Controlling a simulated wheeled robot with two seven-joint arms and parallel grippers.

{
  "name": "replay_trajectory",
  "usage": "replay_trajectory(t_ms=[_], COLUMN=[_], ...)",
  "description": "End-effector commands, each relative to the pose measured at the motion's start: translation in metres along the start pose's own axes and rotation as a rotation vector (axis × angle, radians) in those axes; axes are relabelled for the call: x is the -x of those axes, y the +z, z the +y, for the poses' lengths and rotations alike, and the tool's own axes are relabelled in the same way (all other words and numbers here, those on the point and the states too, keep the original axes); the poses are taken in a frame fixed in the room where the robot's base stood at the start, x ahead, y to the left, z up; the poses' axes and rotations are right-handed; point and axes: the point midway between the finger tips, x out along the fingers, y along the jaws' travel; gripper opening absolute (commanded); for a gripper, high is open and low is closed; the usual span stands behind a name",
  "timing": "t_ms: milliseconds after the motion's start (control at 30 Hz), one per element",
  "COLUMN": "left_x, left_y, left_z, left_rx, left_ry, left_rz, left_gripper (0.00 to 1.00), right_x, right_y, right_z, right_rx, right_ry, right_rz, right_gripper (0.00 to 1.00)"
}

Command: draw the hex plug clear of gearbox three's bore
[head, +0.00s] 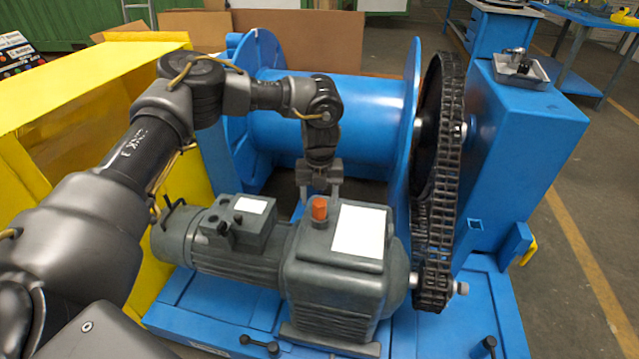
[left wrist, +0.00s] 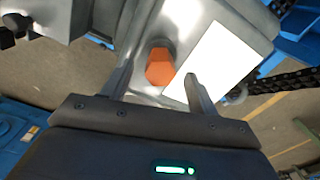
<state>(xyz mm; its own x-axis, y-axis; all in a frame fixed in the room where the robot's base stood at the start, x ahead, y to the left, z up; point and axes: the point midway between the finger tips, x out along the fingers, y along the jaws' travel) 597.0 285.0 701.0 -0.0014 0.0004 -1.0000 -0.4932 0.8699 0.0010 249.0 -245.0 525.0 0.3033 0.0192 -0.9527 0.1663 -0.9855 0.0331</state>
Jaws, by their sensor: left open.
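The orange hex plug (head: 319,208) stands upright on top of the grey gearbox (head: 335,270), beside a white label (head: 358,231). My left gripper (head: 320,196) is open just behind the plug in the head view, pointing down. In the left wrist view the orange plug (left wrist: 160,66) lies beyond and between the two spread fingers (left wrist: 158,82), with a gap on both sides. It is not gripped. The bore under the plug is hidden. I see no number on the gearbox. My right gripper is not in view.
A grey motor (head: 228,245) adjoins the gearbox at left. A blue drum (head: 330,120) stands behind, and a chain (head: 436,180) runs at right. A yellow panel (head: 85,90) is at left. A small tray (head: 520,70) sits on the blue housing.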

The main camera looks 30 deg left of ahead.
Motion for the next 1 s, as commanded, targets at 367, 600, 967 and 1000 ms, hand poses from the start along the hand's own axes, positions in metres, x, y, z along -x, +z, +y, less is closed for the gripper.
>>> replay_trajectory(t_ms=[367,600,967,1000], left_x=[-0.029,-0.029,-0.029,-0.029], left_y=[0.0,0.0,0.0,0.0], left_z=[0.0,0.0,0.0,0.0], left_rx=[0.0,0.0,0.0,0.0], left_ry=[0.0,0.0,-0.001,-0.001], left_rz=[-0.001,-0.001,-0.001,-0.001], left_gripper=[0.6,0.58,0.12,0.12], right_x=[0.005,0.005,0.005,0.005], right_y=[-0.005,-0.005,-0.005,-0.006], right_z=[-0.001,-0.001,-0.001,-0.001], right_rx=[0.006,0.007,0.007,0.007], right_ry=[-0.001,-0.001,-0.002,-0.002], right_rz=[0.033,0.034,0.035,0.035], right_gripper=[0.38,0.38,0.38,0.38])
